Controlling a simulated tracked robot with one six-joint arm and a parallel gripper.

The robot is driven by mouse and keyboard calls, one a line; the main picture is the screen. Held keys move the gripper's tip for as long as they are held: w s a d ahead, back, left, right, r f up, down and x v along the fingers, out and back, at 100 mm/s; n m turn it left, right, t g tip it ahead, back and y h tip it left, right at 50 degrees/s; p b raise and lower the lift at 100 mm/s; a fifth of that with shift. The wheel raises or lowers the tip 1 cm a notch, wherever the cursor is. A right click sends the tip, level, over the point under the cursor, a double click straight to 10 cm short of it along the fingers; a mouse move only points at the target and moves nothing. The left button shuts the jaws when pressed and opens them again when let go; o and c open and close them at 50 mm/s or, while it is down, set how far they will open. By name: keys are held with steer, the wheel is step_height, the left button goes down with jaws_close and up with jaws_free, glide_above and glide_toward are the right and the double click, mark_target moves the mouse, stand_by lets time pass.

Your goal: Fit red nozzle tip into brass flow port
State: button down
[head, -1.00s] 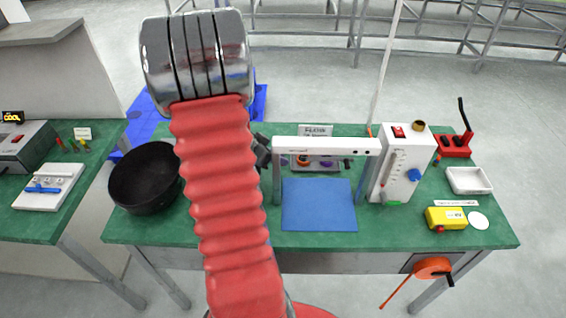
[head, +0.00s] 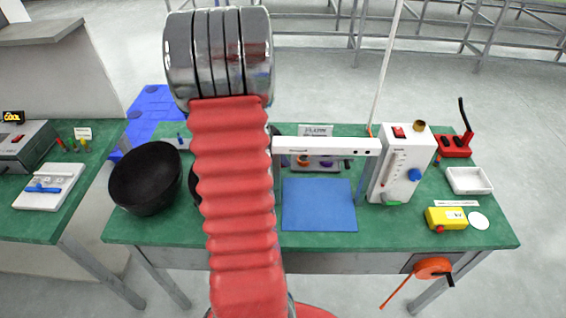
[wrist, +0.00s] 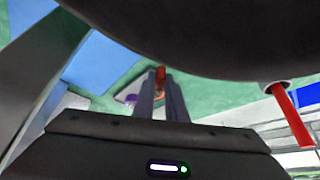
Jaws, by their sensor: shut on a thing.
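In the wrist view my gripper (wrist: 160,80) is shut on a small red piece, the red nozzle tip (wrist: 160,72), whose end shows between the two grey fingers. In the head view my red bellows-covered arm hides the gripper and the tip. The brass flow port (head: 419,126) appears to be the short brass cylinder on top of the white flow meter box (head: 401,165), right of the white crossbeam. It stands upright and apart from my arm. I cannot identify the port in the wrist view.
A white crossbeam (head: 325,146) stands over a blue mat (head: 318,205), with ringed fittings behind it. A black bowl (head: 146,178) is at left. A white tray (head: 469,180), a yellow box (head: 445,218) and a red stand (head: 454,146) are at right. A red rod (wrist: 292,118) shows in the wrist view.

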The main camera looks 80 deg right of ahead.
steer(key=shift+s+d+t+y, duration=0.1)
steer(key=shift+t+y, duration=0.2)
steer(key=shift+f, duration=1.4)
steer(key=c, duration=1.8)
jaws_free()
steer(key=v, duration=1.2)
